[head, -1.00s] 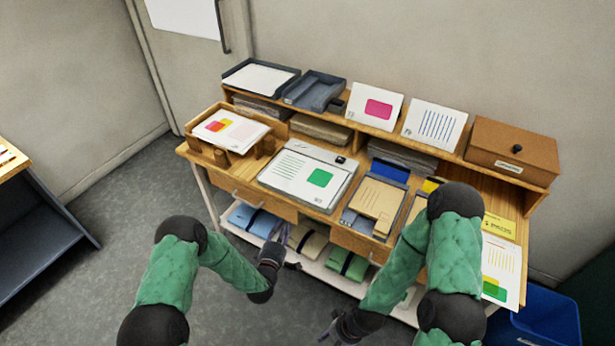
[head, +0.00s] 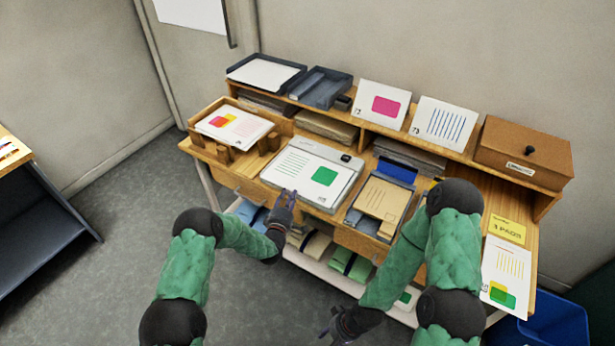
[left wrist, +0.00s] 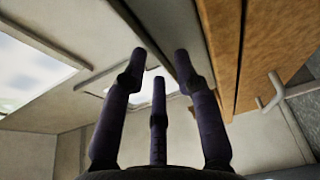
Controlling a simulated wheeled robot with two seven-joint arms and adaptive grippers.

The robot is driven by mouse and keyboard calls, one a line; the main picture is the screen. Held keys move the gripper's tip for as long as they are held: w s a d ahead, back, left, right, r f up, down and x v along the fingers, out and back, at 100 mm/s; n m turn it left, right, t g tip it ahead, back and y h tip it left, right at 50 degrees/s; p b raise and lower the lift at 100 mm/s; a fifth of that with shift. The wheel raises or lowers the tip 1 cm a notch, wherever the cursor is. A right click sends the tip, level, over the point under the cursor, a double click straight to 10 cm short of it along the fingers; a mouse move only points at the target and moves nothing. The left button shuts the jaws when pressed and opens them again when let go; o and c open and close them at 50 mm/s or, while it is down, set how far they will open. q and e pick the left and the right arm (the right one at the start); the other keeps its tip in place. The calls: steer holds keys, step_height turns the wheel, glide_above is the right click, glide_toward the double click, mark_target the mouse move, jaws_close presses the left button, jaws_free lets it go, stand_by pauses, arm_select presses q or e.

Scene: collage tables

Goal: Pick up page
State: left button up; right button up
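A white page with green lines and a green square (head: 293,168) lies on a grey flat tray or device (head: 343,180) in the middle of the desk. Another page, with a red and yellow print (head: 224,121), lies in the wooden tray at the desk's left. A third page with yellow lines and a green patch (head: 507,268) lies at the right front. My left gripper (head: 287,194) is at the desk's front edge, just in front of the middle page. Its fingers (left wrist: 160,60) are spread and empty in the left wrist view. My right gripper (head: 326,322) is low in front of the desk, fingers apart and empty.
A clipboard or tray with a tan envelope (head: 382,200) is right of the middle page. The raised back shelf holds dark trays (head: 320,89), two standing cards (head: 381,105) and a brown box (head: 522,153). A blue bin (head: 550,325) stands at the right.

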arm_select(q)
steer(key=shift+w+d, duration=0.1)
steer(key=shift+w, duration=0.35)
jaws_close()
steer(key=shift+s, duration=0.1)
